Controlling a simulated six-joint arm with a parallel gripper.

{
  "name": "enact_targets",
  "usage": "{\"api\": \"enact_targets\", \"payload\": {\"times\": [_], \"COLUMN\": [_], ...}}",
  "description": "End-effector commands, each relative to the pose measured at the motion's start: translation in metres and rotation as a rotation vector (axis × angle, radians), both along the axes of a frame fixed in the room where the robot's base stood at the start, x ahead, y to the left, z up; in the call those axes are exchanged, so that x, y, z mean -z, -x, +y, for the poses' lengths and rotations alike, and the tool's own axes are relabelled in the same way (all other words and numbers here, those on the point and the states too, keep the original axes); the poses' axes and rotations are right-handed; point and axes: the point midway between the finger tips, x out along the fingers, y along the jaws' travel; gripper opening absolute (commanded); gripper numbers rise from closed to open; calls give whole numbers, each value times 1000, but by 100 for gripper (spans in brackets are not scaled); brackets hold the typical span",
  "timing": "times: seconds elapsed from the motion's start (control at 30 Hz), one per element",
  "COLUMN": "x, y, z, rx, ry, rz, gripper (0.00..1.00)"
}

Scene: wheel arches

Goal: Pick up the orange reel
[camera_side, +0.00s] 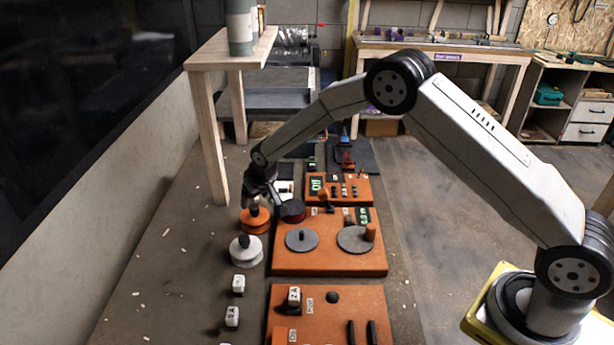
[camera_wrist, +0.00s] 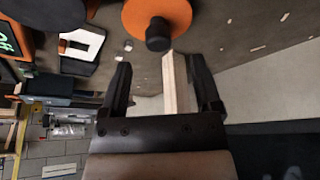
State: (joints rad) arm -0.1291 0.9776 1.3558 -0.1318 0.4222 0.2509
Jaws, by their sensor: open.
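The orange reel (camera_side: 256,222) lies flat on the table in the side view, left of the orange panels, with a dark knob on top. In the wrist view the reel (camera_wrist: 176,12) is at the top edge, partly cut off, with its dark knob (camera_wrist: 158,36) toward the fingers. My gripper (camera_side: 264,199) is just above the reel in the side view. In the wrist view my gripper (camera_wrist: 159,62) has its two black fingers wide apart with nothing between them. The knob appears beyond the fingertips, roughly midway between them.
Orange panels (camera_side: 330,264) with discs and pegs lie to the right. A wooden stand (camera_side: 206,110) rises behind on the left. White lettered cubes (camera_side: 238,285) stand in front.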

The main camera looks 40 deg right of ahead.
Motion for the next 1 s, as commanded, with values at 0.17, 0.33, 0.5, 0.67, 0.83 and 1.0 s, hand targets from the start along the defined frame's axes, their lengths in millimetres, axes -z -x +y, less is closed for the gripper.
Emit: {"api": "enact_targets", "payload": {"times": [0.17,0.33,0.5,0.67,0.83,1.0], "x": [14,30,42,45,45,45], "y": [-4,-10,-15,-17,-17,-17], "z": [-1,-2,-2,-2,-2,-2], "rx": [0,0,0,0,0,0], "ry": [0,0,0,-1,-1,-1], "rz": [1,1,1,0,0,0], "gripper": [81,81,81,81,81,81]}}
